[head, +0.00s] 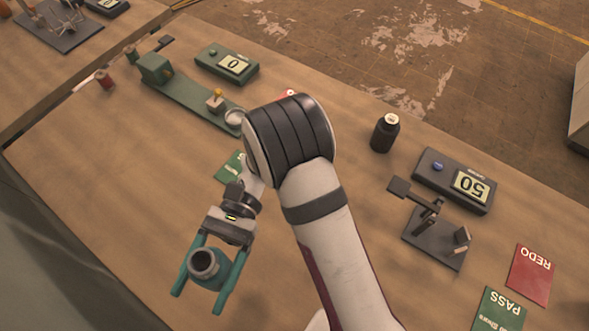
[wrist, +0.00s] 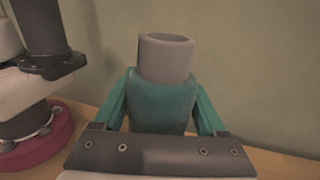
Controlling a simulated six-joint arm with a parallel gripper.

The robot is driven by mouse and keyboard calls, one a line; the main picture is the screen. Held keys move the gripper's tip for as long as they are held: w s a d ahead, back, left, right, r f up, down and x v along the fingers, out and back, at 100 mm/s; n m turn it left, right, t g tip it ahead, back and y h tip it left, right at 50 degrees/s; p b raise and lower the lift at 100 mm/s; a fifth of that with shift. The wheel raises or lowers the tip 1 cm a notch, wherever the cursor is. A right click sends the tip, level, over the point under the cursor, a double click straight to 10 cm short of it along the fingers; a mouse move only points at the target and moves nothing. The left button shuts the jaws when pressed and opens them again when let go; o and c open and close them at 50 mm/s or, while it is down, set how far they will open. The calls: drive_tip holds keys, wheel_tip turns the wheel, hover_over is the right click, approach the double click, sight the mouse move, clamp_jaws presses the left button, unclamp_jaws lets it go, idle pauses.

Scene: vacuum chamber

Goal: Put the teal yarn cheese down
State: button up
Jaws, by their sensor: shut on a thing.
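The teal yarn cheese (head: 211,268) is a teal winding on a grey hollow tube. My gripper (head: 201,290) is shut on it, with a teal finger on each side, toward the lower left of the head view. In the wrist view the yarn cheese (wrist: 162,100) is upright between the fingers, its grey tube end up. Its underside is hidden behind the gripper's dark crossbar (wrist: 160,152), so I cannot tell whether it touches the table.
The wooden table (head: 110,190) is bare left of my gripper. A green device (head: 190,95) lies beyond. A black bottle (head: 384,135), a dark counter (head: 455,182), a metal stand (head: 434,238), a red REDO card (head: 530,275) and a green PASS card (head: 498,310) are at right.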

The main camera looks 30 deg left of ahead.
drive_tip(key=w+a+r+m+t+y, duration=0.3)
drive_tip(key=w+m+y, duration=0.4)
drive_tip(key=w+y, duration=0.15)
drive_tip(key=w+a+r+m+t+y, duration=0.35)
drive_tip(key=w+m+y, duration=0.3)
drive_tip(key=y, duration=0.35)
drive_tip(key=w+d+r+m+t+y, duration=0.1)
drive_tip(key=w+d+m+t, duration=0.5)
drive_tip(key=w+t, duration=0.45)
drive_tip(key=w+d+r+m+t+y, duration=0.1)
drive_tip(key=w+d+m+t, duration=0.6)
drive_tip(key=w, duration=0.6)
drive_tip(key=w+d+f+m+t+h, duration=0.1)
drive_tip(key=w+d+m+t+h, duration=0.25)
drive_tip(key=d, duration=0.35)
drive_tip(key=w+d+m+t+h, duration=0.3)
drive_tip(key=d+t, duration=0.2)
drive_tip(key=d, duration=0.2)
drive_tip(key=m+t+h, duration=0.3)
drive_tip(key=m+h, duration=0.1)
drive_tip(key=h, duration=0.3)
hover_over(445, 228)
drive_tip(key=shift+f, duration=9.75)
